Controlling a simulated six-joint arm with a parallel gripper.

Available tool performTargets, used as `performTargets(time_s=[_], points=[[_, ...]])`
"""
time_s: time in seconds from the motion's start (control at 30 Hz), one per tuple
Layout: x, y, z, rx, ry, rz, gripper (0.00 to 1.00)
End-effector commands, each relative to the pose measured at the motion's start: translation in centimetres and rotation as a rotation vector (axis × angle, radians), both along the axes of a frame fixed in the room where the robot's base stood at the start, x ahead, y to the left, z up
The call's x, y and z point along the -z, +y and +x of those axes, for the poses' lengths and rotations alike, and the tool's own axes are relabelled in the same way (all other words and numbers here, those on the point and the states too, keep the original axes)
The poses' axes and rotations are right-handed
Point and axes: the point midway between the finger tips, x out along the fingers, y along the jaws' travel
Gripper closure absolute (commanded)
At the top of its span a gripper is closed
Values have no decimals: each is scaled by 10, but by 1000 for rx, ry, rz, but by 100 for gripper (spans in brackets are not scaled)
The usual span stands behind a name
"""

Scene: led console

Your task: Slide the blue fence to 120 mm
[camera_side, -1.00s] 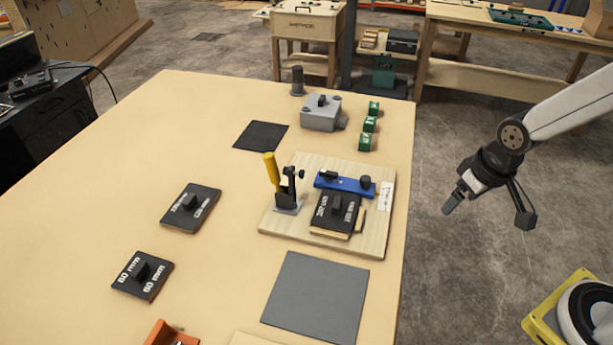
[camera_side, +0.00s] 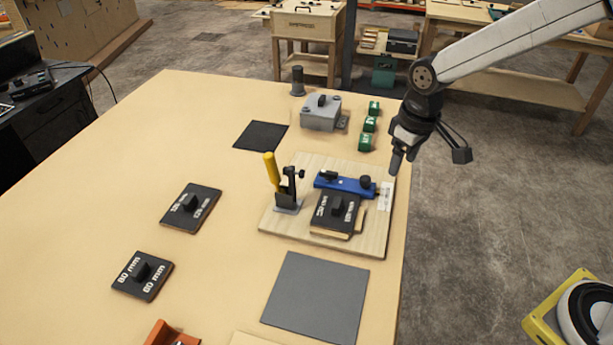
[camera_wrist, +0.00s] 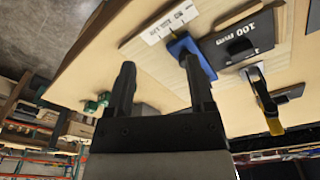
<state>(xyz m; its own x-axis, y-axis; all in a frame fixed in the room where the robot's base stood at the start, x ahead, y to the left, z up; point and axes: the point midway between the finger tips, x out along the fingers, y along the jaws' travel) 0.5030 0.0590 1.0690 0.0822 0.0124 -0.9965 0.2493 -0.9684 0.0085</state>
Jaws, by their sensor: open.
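The blue fence (camera_side: 345,184) lies across the light wooden board (camera_side: 375,236), with a black knob on it and a white scale label (camera_side: 386,195) at its right end. A black block marked 100 mm (camera_side: 334,211) sits just in front of the fence. My gripper (camera_side: 402,165) hangs above the table's right edge, up and to the right of the fence, apart from it. In the wrist view my gripper (camera_wrist: 160,80) has its two fingers spread with nothing between them. The fence (camera_wrist: 188,54) shows beyond the right finger, partly hidden by it.
A toggle clamp with a yellow handle (camera_side: 271,172) stands at the board's left. Green blocks (camera_side: 369,124) and a grey box (camera_side: 321,113) are behind. Black plates marked 120 mm (camera_side: 190,208) and 80 mm (camera_side: 142,275) lie left. A grey mat (camera_side: 316,296) is clear in front.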

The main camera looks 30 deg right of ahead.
Motion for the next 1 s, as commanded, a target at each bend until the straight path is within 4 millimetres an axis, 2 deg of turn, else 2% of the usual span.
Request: performTargets(time_s=[0.1,0.37,0.73,1.0], points=[[-7,18,21,-56,31,-7,31],[-16,42,44,-131,74,-17,31],[-16,45,46,-141,83,-18,31],[5,45,46,-140,84,-18,31]])
